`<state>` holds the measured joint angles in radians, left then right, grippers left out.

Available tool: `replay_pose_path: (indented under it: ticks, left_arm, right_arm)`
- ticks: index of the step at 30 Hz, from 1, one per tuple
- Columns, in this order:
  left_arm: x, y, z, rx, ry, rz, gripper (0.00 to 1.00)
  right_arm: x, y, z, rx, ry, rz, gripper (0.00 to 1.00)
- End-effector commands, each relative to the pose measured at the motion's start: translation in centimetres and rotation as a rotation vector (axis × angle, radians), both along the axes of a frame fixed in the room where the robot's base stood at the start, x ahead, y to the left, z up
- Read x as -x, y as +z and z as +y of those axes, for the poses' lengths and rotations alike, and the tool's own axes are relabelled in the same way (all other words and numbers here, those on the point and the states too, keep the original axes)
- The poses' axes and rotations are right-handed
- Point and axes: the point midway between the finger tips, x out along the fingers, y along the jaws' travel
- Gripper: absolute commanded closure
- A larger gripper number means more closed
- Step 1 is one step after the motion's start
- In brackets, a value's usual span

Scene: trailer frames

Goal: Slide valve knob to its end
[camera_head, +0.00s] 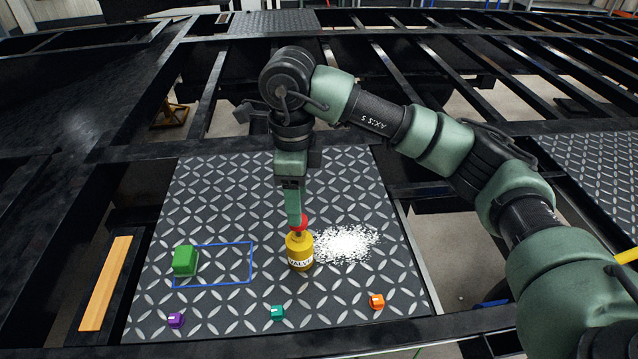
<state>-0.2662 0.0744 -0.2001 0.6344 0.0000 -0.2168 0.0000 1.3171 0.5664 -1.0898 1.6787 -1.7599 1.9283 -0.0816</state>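A yellow cylinder marked "VALVE" (300,252) stands upright on the diamond-plate panel, near its middle. A red knob (301,221) sits on its top. My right arm comes in from the right and reaches down over the valve. My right gripper (294,222) points down, with its green fingertips at the red knob and partly hiding it. I cannot tell whether the fingers touch the knob or are closed on it. My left gripper is not in view.
White flakes (346,243) lie right of the valve. A green block (184,261) sits at the left end of a blue outlined rectangle (251,262). Black frame beams surround the panel.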

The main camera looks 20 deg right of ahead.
Motion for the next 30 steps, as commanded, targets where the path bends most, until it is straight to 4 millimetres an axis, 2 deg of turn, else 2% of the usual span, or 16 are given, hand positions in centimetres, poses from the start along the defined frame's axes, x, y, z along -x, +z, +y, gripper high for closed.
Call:
replay_pose_path:
  ticks: [6,9,13,21,25,26,30]
  left_arm:
    - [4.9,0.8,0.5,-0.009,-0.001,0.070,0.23]
    - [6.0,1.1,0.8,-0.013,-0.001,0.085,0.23]
    - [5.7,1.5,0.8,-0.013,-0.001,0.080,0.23]
    - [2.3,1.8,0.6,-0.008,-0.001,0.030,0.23]
    - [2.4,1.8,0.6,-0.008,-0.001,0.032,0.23]
    - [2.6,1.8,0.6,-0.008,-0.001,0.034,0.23]
    - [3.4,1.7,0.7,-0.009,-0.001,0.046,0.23]
  right_arm:
    - [0.1,-3.1,-0.1,0.000,0.001,0.005,0.40]
    - [0.2,-4.6,-0.1,0.000,0.002,0.005,0.40]
    - [0.1,-6.1,-0.1,0.000,0.000,0.003,0.40]
    - [0.1,-7.2,-0.1,0.000,0.001,0.001,0.40]
    - [0.0,-7.2,-0.1,0.000,0.001,0.001,0.40]
    - [0.0,-7.2,-0.1,0.000,0.001,0.001,0.43]
    - [0.0,-7.2,-0.1,0.000,0.001,0.001,0.82]
